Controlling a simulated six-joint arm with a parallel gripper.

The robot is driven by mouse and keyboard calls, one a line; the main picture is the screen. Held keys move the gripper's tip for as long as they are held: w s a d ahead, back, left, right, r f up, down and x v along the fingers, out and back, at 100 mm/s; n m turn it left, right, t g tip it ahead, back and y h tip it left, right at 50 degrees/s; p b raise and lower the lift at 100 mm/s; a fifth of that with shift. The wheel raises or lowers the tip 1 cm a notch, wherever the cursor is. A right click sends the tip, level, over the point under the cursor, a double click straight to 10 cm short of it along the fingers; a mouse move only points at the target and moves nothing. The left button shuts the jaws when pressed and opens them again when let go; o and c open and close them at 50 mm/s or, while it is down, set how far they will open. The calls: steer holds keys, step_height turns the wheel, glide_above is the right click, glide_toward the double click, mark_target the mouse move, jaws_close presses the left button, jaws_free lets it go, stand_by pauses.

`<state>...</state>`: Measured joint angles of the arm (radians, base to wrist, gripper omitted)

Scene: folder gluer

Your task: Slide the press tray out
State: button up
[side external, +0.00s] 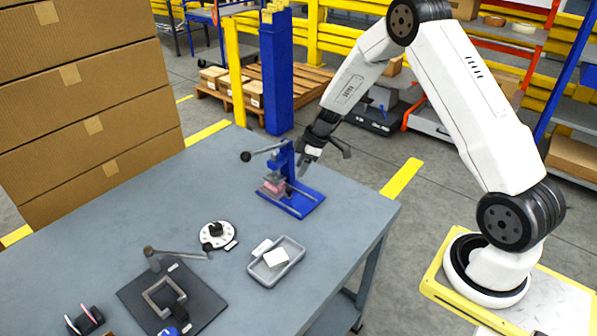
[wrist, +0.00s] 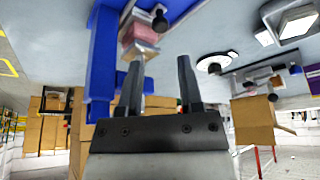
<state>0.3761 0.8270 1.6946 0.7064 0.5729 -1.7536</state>
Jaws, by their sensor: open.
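The blue press (side external: 300,200) stands near the table's back right edge, its lever ending in a black ball (side external: 246,156). A pink block (side external: 272,187) sits low in the press under a grey block. A pale plate, seemingly the press tray (wrist: 140,50), shows against the pink block in the wrist view; its outline is hard to make out in the side view. My gripper (side external: 307,163) is beside the press column, on its right. In the wrist view my gripper (wrist: 160,72) is open, with nothing between its fingers. The press and pink block (wrist: 141,32) are just beyond the left finger.
A white dial (side external: 217,235), a grey dish (side external: 277,262) with white pieces and a dark lever fixture (side external: 172,298) are on the table (side external: 110,258). Cardboard boxes (side external: 85,100) are stacked at left. Clear table lies left of the press.

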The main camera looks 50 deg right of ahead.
mark_target(290, 188)
steer(key=shift+x, duration=3.85)
jaws_close()
